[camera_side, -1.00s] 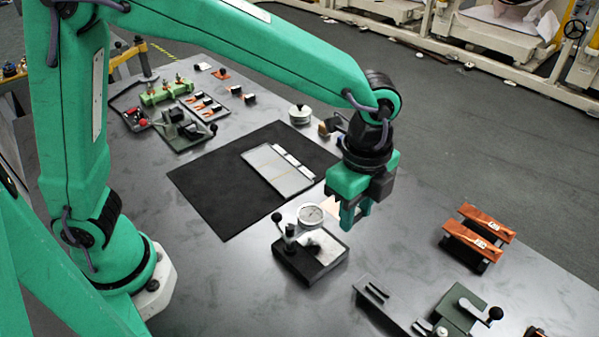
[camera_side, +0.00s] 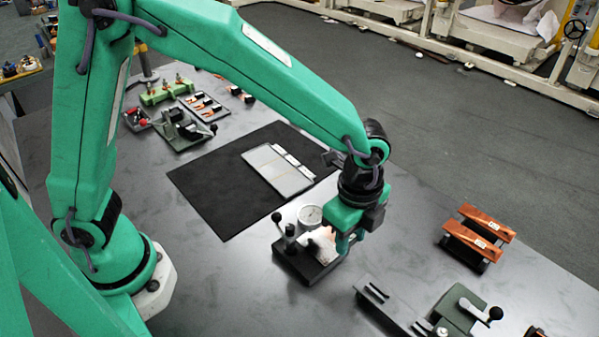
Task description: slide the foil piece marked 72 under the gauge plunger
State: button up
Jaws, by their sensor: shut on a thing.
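The dial gauge (camera_side: 310,215) stands on a dark base (camera_side: 303,266) near the middle of the bench, with a black-knobbed lever at its left. My gripper (camera_side: 344,246) is at the right side of the gauge, low over the base's right end. It is shut on a pale, pinkish foil piece (camera_side: 322,238), which reaches left toward the gauge. Its mark cannot be read. The plunger tip is too small and partly hidden, so I cannot tell whether the foil is under it.
Two copper strips with white labels lie on a rack (camera_side: 478,236) at the right. A green clamp fixture (camera_side: 462,308) stands at the lower right. A black mat (camera_side: 215,195) with a grey tray (camera_side: 262,165) lies behind the gauge. Bare bench lies between gauge and rack.

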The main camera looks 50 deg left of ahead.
aim_at(328, 251)
jog(key=shift+f, duration=2.4)
jog(key=shift+f, duration=0.6)
jog(key=shift+a, duration=2.4)
dwell(2.6)
